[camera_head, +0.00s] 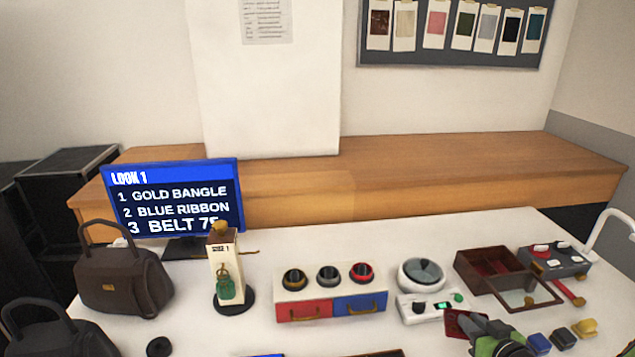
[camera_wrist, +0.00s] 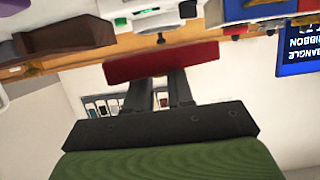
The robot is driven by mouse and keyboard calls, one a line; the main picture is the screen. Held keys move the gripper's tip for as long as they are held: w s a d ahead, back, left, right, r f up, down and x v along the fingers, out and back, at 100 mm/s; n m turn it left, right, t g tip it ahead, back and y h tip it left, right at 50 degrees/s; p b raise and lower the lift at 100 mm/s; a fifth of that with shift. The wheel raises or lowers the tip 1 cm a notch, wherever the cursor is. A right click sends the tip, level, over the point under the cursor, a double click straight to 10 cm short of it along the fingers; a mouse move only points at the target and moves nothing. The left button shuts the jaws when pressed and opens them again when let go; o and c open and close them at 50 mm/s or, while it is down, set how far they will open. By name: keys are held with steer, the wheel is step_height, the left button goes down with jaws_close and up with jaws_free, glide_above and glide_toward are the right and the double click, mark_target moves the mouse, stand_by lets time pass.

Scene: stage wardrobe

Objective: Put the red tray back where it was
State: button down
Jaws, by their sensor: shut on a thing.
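The red tray (camera_head: 462,323) is a small dark red flat piece, held up at the front right of the table in the head view. My gripper (camera_head: 482,325) is shut on it. In the wrist view, which is upside down, the red tray (camera_wrist: 160,63) lies across the tips of my gripper's fingers (camera_wrist: 158,80). Behind it in the head view stands an open dark red-brown case (camera_head: 478,283) with compartments and a glass-paned lid (camera_head: 530,293). My gripper and arm hide part of the table front.
A white scale (camera_head: 432,308) with a round pan stands left of the case. A drawer unit (camera_head: 335,282) has red and blue fronts. A control box (camera_head: 552,260) is at the right. Handbags (camera_head: 122,280) and a screen (camera_head: 172,208) stand left.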

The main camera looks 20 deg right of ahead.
steer(key=w+a+r+n+y+p, duration=0.25)
steer(key=w+a+n+y, duration=0.2)
steer(key=a, duration=0.45)
steer(key=w+a+r+n+y+p, duration=0.1)
steer(key=w+a+n+y+p, duration=0.3)
steer(key=a, duration=0.6)
steer(key=a+r+n+g+y+p, duration=0.1)
steer(key=a+n+g+y, duration=0.1)
steer(key=a, duration=0.6)
steer(key=w+a+r+n+g+y+p, duration=0.1)
steer(key=a+n+g+y+p, duration=0.1)
steer(key=a, duration=0.6)
steer(key=shift+r+n+g+y, duration=0.15)
steer(key=shift+n+g+y, duration=0.4)
steer(key=shift+g+y, duration=0.4)
steer(key=shift+t, duration=0.25)
